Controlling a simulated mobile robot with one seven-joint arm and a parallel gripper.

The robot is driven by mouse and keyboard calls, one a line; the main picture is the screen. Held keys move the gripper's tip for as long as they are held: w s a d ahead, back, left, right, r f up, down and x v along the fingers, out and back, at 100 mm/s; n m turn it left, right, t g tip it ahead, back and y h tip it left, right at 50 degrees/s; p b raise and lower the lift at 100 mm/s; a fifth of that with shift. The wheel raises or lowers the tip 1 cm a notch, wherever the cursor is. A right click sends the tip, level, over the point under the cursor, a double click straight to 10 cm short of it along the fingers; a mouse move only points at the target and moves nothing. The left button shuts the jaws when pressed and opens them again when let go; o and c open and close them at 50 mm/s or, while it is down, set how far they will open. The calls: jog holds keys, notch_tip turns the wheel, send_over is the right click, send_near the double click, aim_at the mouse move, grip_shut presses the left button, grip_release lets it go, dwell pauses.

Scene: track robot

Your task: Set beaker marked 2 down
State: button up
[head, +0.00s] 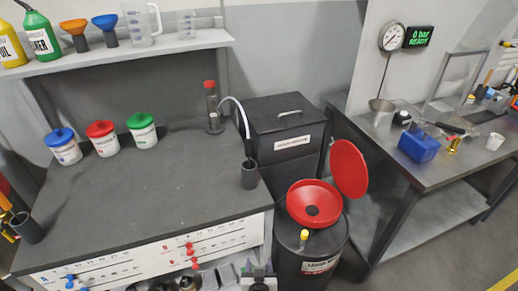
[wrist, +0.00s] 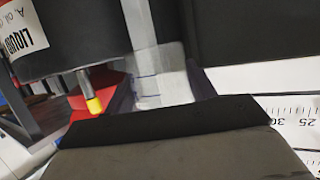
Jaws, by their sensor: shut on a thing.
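A clear beaker with faint marking lines (wrist: 160,88) stands between the dark fingers of my gripper (wrist: 162,92) in the wrist view. The gripper is shut on it. No number on it can be read, so I cannot tell if it is the one marked 2. The dark gripper body hides part of it. My gripper seems to show only at the bottom edge of the head view, and the beaker is not clear there. A clear jug (head: 141,24) and a smaller clear beaker (head: 186,24) stand on the shelf.
The dark bench (head: 150,195) has a wide clear middle. Lidded blue, red and green jars (head: 64,148) stand at its back left. A black cup (head: 249,176) stands at its right edge. A waste drum with red funnel (head: 313,204) and a yellow-tipped part (wrist: 94,106) are near.

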notch_tip(320, 180, down, 9)
jog(key=b, duration=0.7)
jog(key=shift+f+b, duration=0.2)
jog(key=shift+b, duration=0.2)
jog(key=shift+r, duration=0.1)
